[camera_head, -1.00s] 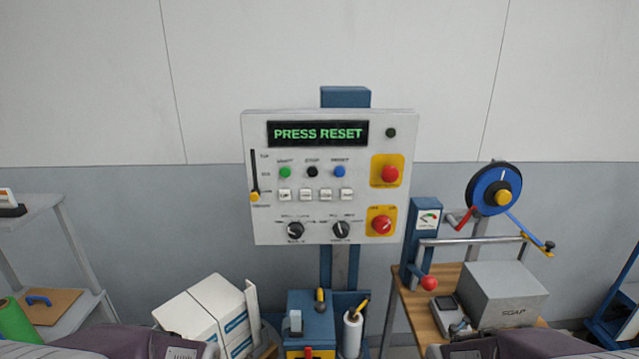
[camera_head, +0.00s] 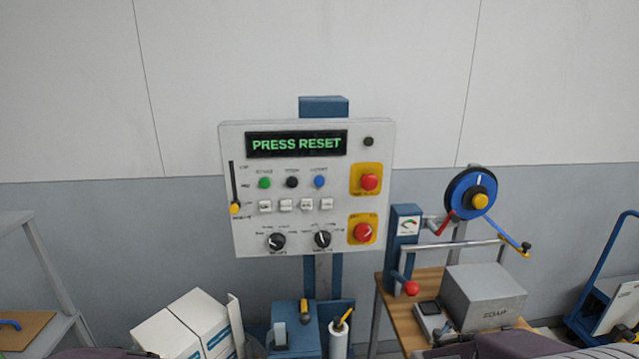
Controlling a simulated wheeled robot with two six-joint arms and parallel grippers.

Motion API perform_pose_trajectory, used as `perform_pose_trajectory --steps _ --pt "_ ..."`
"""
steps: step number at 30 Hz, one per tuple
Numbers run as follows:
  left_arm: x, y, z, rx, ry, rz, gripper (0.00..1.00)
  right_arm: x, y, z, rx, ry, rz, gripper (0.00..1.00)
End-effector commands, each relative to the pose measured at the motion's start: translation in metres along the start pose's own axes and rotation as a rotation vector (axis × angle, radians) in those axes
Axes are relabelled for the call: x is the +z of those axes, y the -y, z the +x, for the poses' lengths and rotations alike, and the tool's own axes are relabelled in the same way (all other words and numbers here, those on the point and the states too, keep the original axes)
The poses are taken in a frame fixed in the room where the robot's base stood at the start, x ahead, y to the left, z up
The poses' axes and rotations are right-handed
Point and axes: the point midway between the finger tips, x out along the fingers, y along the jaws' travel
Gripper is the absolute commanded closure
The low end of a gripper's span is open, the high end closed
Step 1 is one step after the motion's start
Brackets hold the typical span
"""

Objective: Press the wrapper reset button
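The wrapper control panel (camera_head: 340,215) is a pale box on a blue post, upright and facing me. Its display (camera_head: 297,144) reads PRESS RESET in green. Below the display, a row holds a green button (camera_head: 265,183), a black button (camera_head: 292,182) and a blue button (camera_head: 319,182). The small label above the blue button is blurred but looks like RESET. Two red mushroom buttons on yellow plates, upper (camera_head: 369,182) and lower (camera_head: 362,231), sit at the panel's right side. Neither gripper shows; only parts of my arms appear at the bottom edge.
White cartons (camera_head: 186,327) stand below left of the panel. A wooden-topped table (camera_head: 394,305) at right carries a grey box (camera_head: 484,296) and a blue wheel device (camera_head: 471,193). A blue cart (camera_head: 598,285) stands far right. The space before the panel looks clear.

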Motion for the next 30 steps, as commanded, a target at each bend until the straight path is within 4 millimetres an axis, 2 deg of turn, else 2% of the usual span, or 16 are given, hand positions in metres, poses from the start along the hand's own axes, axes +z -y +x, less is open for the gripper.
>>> perform_pose_trajectory --steps 1,3,6,30 --pt "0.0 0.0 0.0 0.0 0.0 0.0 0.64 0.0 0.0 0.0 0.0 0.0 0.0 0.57" --pt "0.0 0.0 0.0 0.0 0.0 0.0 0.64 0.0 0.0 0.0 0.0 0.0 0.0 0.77" --pt "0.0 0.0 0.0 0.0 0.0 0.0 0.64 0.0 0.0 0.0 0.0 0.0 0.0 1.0" --pt "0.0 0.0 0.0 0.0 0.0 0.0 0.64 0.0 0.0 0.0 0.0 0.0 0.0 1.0"
